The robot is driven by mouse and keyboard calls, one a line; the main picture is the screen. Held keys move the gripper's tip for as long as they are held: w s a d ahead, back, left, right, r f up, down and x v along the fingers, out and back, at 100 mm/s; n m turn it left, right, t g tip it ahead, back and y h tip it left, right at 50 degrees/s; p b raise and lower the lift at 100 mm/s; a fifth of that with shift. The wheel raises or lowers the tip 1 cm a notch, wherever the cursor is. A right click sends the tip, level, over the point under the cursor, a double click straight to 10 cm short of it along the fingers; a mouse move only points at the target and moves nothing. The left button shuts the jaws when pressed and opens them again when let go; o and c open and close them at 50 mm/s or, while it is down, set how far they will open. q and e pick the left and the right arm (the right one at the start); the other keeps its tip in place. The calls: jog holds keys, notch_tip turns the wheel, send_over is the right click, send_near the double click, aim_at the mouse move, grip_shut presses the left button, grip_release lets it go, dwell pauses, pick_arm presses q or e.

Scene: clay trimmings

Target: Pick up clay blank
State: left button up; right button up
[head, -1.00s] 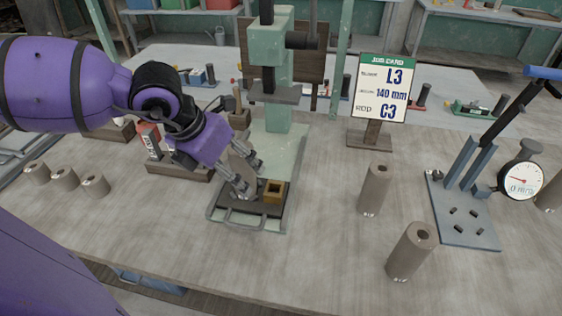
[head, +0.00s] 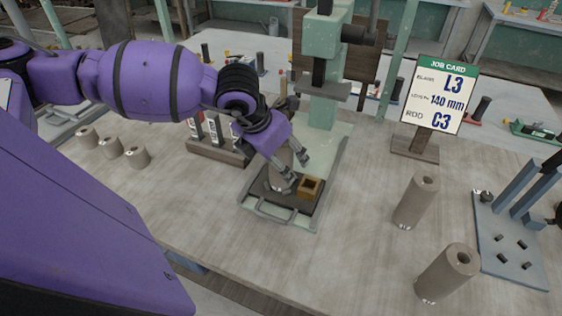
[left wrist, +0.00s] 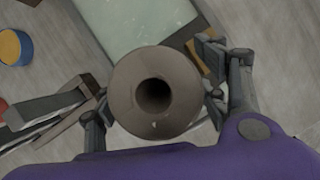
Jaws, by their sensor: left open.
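A grey-brown clay blank (head: 281,166), a cylinder with a round hole in its top, stands upright on the dark plate of the green press. My left gripper (head: 296,170) is at this blank with its fingers spread open. In the left wrist view the blank's holed end (left wrist: 153,122) faces the camera and sits between the two fingers of the left gripper (left wrist: 155,98). I cannot tell whether a finger touches it. The gripper hides part of the blank in the head view. My right gripper is not in view.
A small yellow-brown block (head: 310,187) sits on the plate right beside the gripper. The press (head: 322,100) rises behind. Two taller cylinders (head: 416,200) (head: 447,273) stand to the right, several short ones (head: 111,147) to the left. A job card (head: 439,95) reads L3, 140 mm, C3.

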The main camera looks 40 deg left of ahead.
pick_arm(q)
jog(key=c, duration=1.6)
grip_shut()
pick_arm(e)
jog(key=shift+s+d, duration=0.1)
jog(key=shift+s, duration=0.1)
pick_arm(q)
jog(key=shift+r, duration=0.15)
jog(key=shift+w+r, duration=0.1)
jog(key=shift+r, duration=0.5)
jog(key=s+d+r+p, duration=0.1)
jog(key=s+r+p, duration=0.6)
jog(key=s+r, duration=0.4)
jog(key=s, duration=0.3)
jog(key=shift+d+r, duration=0.15)
jog(key=shift+r, duration=0.2)
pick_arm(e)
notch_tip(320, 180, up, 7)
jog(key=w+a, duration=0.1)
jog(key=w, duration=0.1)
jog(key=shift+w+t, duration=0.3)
